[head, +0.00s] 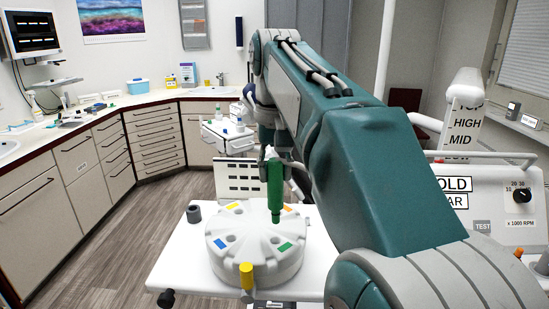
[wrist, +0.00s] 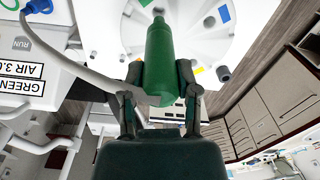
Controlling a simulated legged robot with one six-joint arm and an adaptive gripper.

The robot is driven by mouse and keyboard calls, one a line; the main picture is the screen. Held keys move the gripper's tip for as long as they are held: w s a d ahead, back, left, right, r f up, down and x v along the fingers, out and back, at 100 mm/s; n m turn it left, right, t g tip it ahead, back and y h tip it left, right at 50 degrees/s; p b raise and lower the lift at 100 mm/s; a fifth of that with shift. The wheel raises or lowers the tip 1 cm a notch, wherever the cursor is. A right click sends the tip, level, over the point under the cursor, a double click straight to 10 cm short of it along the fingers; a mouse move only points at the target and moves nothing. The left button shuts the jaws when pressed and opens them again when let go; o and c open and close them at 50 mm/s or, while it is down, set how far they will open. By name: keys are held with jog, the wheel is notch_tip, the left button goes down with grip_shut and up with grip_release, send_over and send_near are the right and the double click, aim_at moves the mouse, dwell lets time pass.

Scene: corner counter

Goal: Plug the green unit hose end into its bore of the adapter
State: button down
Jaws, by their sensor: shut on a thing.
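The green hose end (head: 275,185) is a green cylinder with a narrower lower tip, held upright. My gripper (head: 268,158) is shut on its upper part; in the wrist view, the two fingers of my gripper (wrist: 160,77) flank the green hose end (wrist: 160,50). The hose end's tip shows over the adapter's far right part. Whether it touches or enters a bore, I cannot tell. The adapter also fills the upper wrist view (wrist: 205,40).
The adapter sits on a white tray (head: 180,265). A yellow cylinder (head: 247,275) stands at its front and a grey one (head: 194,214) at its left. A control panel (head: 490,200) stands to the right. A blue connector (wrist: 40,5) shows in the wrist view. Open floor lies left.

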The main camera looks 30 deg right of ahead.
aim_at(276, 207)
jog(key=shift+f, duration=1.6)
jog(key=shift+t, duration=0.4)
jog(key=shift+s+f, duration=0.1)
jog(key=shift+f, duration=0.3)
jog(key=shift+f, duration=1.9)
dwell(0.5)
jog(key=shift+c, duration=1.3)
grip_release()
